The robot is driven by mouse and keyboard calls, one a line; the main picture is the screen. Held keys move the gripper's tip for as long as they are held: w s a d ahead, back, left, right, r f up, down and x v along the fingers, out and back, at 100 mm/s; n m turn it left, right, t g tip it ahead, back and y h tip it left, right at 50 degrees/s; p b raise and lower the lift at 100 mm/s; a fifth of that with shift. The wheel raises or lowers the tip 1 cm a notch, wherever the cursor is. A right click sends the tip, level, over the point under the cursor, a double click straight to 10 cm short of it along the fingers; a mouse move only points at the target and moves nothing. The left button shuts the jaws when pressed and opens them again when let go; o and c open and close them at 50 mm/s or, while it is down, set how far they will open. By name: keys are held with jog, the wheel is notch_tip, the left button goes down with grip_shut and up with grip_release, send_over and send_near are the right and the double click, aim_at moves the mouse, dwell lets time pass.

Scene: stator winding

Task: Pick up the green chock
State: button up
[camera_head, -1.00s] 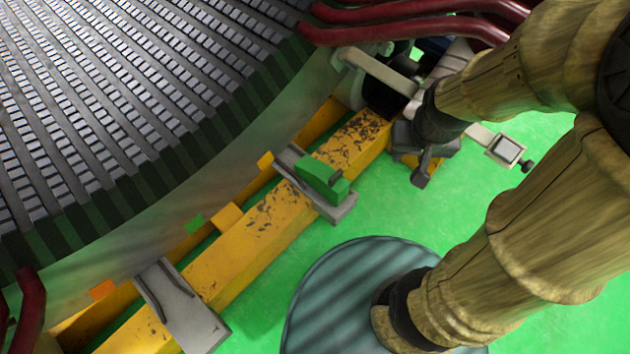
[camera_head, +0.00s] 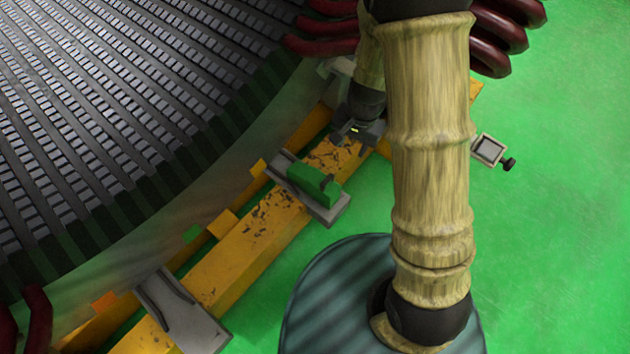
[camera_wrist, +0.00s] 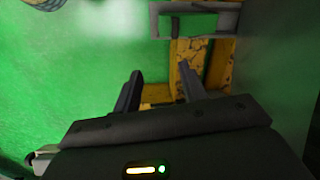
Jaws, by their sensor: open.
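The green chock (camera_head: 314,184) is a small green block. It sits on a grey plate (camera_head: 329,212) that lies across the yellow beam. In the wrist view the chock (camera_wrist: 188,24) shows at the top, within the grey plate's frame, beyond the fingertips. My gripper (camera_wrist: 158,82) is open and empty, its two dark fingers apart with the yellow beam between and beyond them. In the head view my gripper (camera_head: 358,130) is above the beam, up and right of the chock and apart from it. Its fingers are hard to make out there.
The yellow beam (camera_head: 232,262) runs diagonally beside the large stator (camera_head: 110,120). A second grey plate (camera_head: 183,312) lies on it at lower left. Dark red tubes (camera_head: 500,38) are at the top right. A small grey clamp (camera_head: 488,150) is right of my arm. Green floor is open at right.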

jog(key=w+a+f+m+p, duration=0.1)
jog(key=w+a+f+m, duration=0.1)
jog(key=f, duration=0.5)
jog(key=shift+w+a+f+h, duration=0.25)
jog(key=shift+w+a, duration=0.25)
jog(key=shift+a, duration=0.65)
jog(key=b, duration=0.5)
send_near(327, 179)
jog(key=f, duration=0.3)
jog(key=d+f, duration=0.1)
jog(key=f, duration=0.1)
jog(key=shift+f, duration=0.25)
jog(key=shift+w+f, duration=0.1)
jog(key=shift+f, duration=0.05)
jog(key=shift+a, duration=0.1)
jog(key=f+b, duration=0.2)
jog(key=f, duration=0.1)
jog(key=a+f+b, duration=0.1)
jog(key=f, duration=0.1)
jog(key=shift+f, duration=0.15)
